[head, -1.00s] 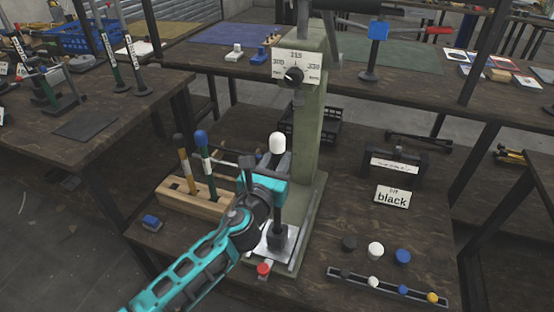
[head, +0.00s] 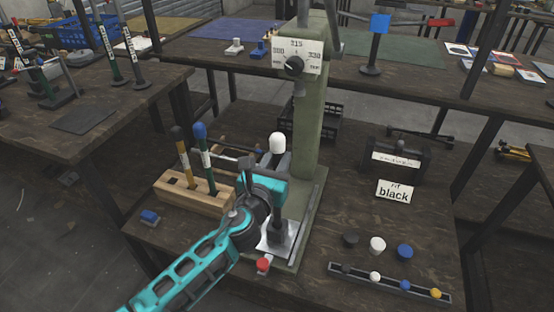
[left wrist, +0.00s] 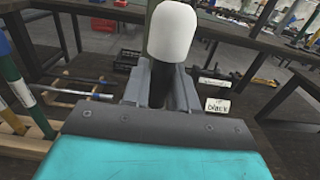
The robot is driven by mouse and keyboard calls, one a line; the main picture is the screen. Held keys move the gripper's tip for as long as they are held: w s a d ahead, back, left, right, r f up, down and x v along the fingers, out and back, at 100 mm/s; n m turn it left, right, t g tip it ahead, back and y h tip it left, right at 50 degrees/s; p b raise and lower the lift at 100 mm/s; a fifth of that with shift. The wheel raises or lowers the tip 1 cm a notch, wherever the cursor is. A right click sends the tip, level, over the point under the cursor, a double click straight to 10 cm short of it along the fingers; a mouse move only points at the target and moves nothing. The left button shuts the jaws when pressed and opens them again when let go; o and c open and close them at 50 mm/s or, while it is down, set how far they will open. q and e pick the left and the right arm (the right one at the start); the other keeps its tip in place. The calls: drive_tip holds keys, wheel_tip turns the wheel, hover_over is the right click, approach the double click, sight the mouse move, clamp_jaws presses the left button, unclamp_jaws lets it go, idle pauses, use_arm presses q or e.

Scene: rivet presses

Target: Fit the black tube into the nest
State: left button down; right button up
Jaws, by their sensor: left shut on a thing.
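A black tube with a rounded white top (head: 277,143) stands upright at the press. My left gripper (head: 279,163) is shut on it just below the white top. The white top also shows in the left wrist view (left wrist: 173,32), between the grey fingers (left wrist: 165,85). The tube's dark lower part runs down behind my gripper toward the dark nest (head: 278,238) on the silver plate. I cannot tell whether its lower end is inside the nest or just above it. My right gripper is not in view.
The green press column (head: 309,120) stands right behind the tube, with a dial plate (head: 296,57) above. A wooden rack (head: 190,195) with yellow and blue-topped tubes is at left. A red button (head: 262,264) is in front. A "black" sign (head: 394,190) and several coloured caps are at right.

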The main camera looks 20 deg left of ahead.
use_arm(q)
drive_tip(key=shift+f+b, duration=0.8)
drive_tip(key=shift+f, duration=0.2)
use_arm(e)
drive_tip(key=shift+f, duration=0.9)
use_arm(q)
drive_tip(key=c, duration=0.8)
unclamp_jaws()
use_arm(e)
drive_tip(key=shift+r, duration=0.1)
use_arm(q)
drive_tip(key=s, duration=1.3)
drive_tip(key=shift+a, duration=0.25)
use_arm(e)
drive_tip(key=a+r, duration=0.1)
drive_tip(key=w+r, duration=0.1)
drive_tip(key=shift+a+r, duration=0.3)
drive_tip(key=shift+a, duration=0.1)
